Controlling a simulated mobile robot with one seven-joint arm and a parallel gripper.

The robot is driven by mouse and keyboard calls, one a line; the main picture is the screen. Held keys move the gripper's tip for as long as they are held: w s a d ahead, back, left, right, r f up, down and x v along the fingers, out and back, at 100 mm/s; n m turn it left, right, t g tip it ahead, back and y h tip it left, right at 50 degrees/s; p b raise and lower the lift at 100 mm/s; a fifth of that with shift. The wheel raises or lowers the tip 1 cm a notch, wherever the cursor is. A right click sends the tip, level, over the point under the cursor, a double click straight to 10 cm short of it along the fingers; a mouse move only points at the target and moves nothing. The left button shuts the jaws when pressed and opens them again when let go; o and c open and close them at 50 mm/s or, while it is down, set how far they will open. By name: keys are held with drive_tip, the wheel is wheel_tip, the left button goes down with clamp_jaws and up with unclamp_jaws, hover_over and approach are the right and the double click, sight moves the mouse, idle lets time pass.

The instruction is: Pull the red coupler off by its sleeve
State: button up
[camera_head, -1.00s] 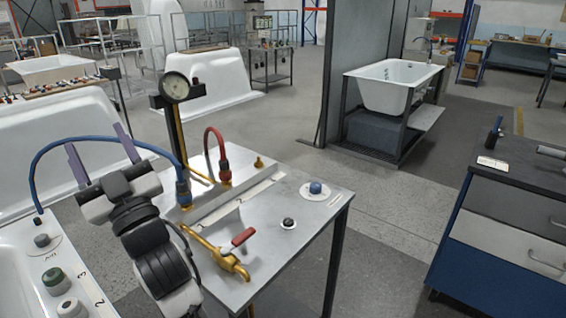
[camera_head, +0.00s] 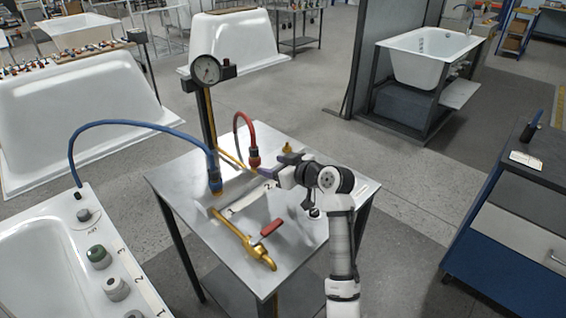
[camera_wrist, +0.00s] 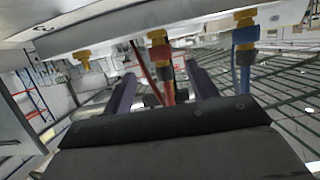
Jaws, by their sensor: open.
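The red coupler (camera_head: 254,158) stands on the manifold of the metal table, with a red hose arching up from it. In the wrist view the red coupler (camera_wrist: 160,52) has a brass fitting above it, and its red hose runs down between my two purple fingers. My gripper (camera_head: 283,162) is just right of the coupler in the head view. In the wrist view my gripper (camera_wrist: 163,82) is open, with a finger on either side of the coupler's line. I cannot tell whether either finger touches it. The coupler's sleeve is small and not clearly distinguished.
A blue coupler (camera_head: 214,180) with a blue hose stands left of the red one and also shows in the wrist view (camera_wrist: 244,45). A pressure gauge (camera_head: 206,70) on a post rises behind. A brass tap with a red lever (camera_head: 269,228) lies in front. A brass fitting (camera_head: 287,147) is at right.

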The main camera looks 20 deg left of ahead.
sight(257, 150)
drive_tip(key=shift+b+x, duration=0.7)
drive_tip(key=shift+x, duration=2.8)
drive_tip(key=shift+b, duration=0.35)
drive_tip(key=c, duration=1)
drive_tip(key=shift+r, duration=0.35)
clamp_jaws()
drive_tip(key=shift+r+p, duration=0.85)
drive_tip(key=shift+r, duration=0.55)
drive_tip(key=shift+r+p, duration=0.35)
